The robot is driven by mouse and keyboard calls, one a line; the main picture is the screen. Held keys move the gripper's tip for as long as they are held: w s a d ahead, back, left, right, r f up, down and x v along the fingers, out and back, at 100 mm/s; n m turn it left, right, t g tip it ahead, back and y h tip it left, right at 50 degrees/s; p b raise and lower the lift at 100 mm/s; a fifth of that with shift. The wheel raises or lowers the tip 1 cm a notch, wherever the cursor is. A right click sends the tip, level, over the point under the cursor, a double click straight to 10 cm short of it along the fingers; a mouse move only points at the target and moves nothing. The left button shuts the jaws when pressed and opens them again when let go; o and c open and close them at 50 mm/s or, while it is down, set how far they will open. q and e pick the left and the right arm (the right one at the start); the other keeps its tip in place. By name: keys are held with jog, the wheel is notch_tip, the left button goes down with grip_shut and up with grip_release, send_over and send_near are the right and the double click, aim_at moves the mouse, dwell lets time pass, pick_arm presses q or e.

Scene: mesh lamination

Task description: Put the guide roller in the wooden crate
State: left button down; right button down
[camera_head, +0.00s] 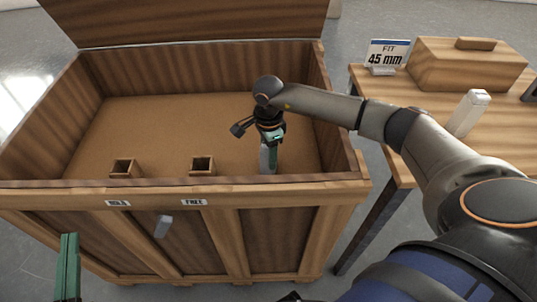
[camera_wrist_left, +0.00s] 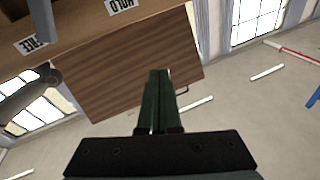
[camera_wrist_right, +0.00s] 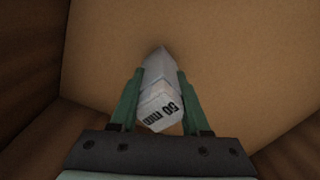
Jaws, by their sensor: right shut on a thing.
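The guide roller, a pale grey bar, is in my right gripper; its end marked "50 mm" faces the right wrist view (camera_wrist_right: 161,100). My right gripper (camera_wrist_right: 158,98) is shut on it, with a green finger on each side. In the head view the right gripper (camera_head: 270,150) points down inside the wooden crate (camera_head: 290,190), near its front right. I cannot tell whether the roller touches the crate floor. My left gripper (camera_wrist_left: 157,100) is shut and empty; its green fingers (camera_head: 68,268) show outside the crate at the lower left of the head view.
The crate's lid (camera_head: 190,20) stands open at the back. Two small square wooden sockets (camera_head: 123,167) (camera_head: 202,166) sit inside the front wall.

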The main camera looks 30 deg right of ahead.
pick_arm(q)
jog(key=shift+r, duration=0.3)
jog(key=shift+s+r, duration=0.1)
jog(key=shift+r, duration=0.1)
pick_arm(e)
jog(key=shift+c, duration=1.9)
grip_release()
jog(key=shift+r, duration=0.3)
notch_tip(320, 180, up, 10)
jog(key=shift+r+p, duration=0.25)
jog(key=shift+p, duration=0.9)
pick_arm(q)
notch_tip(320, 180, down, 14)
jog(key=s+n+g+y, duration=0.2)
jog(key=g, duration=0.3)
jog(key=shift+a+g, duration=0.25)
jog(key=shift+g, duration=0.15)
pick_arm(e)
jog(key=shift+r, duration=0.55)
pick_arm(q)
jog(key=shift+f, duration=0.1)
